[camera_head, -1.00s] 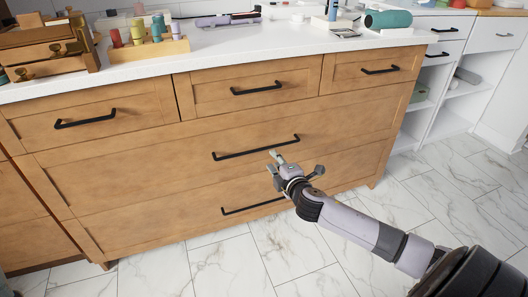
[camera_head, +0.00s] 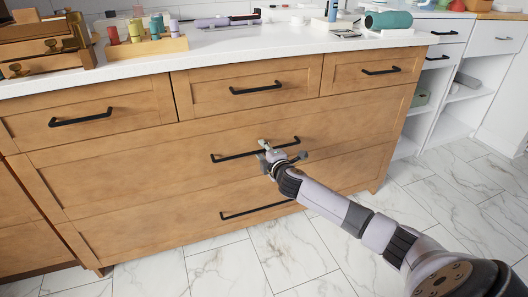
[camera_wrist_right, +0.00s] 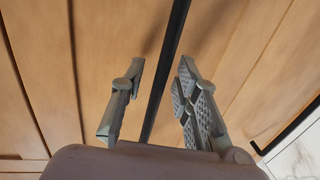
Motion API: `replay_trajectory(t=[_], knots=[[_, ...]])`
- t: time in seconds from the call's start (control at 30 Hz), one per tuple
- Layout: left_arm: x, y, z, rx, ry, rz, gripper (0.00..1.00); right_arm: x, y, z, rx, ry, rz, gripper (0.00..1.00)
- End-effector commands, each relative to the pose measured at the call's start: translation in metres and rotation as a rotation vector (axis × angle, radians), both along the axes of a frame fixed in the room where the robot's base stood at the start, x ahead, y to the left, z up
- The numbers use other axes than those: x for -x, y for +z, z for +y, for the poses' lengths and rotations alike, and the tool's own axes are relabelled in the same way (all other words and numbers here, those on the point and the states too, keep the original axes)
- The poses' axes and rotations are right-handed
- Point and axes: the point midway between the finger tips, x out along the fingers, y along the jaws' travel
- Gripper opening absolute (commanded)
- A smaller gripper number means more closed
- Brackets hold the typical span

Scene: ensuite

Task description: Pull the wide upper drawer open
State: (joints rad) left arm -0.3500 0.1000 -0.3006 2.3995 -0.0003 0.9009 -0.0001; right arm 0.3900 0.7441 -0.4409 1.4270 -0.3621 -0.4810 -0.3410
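The wide upper drawer (camera_head: 130,165) is a brown wooden front below the row of three small drawers, and it looks shut. Its long black bar handle (camera_head: 232,157) is partly hidden by my right gripper (camera_head: 278,151). In the right wrist view the black handle (camera_wrist_right: 170,55) runs between the two grey fingers of my right gripper (camera_wrist_right: 162,72). The fingers are spread, with gaps on both sides of the bar, so the gripper is open around it. My left gripper is not in view.
A wide lower drawer (camera_head: 160,215) with its own black handle (camera_head: 240,213) lies below. The white counter (camera_head: 300,42) above holds a wooden box (camera_head: 45,50), a rack of coloured bottles (camera_head: 150,45) and a teal cylinder (camera_head: 388,20). The marble floor in front is clear.

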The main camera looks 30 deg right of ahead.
Motion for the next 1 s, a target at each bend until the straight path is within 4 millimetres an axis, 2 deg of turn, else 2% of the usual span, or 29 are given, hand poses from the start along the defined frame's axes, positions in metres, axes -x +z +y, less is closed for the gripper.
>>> replay_trajectory(t=[0.07,0.5,1.0], knots=[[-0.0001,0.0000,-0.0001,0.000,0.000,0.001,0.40,0.0002,0.0000,0.0001,0.000,0.000,0.000,0.29],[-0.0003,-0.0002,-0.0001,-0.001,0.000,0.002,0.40,0.0004,0.0000,0.0001,0.001,0.000,0.000,0.00],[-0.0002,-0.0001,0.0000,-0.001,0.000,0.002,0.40,0.0005,-0.0005,0.0001,0.001,0.000,0.001,0.00]])
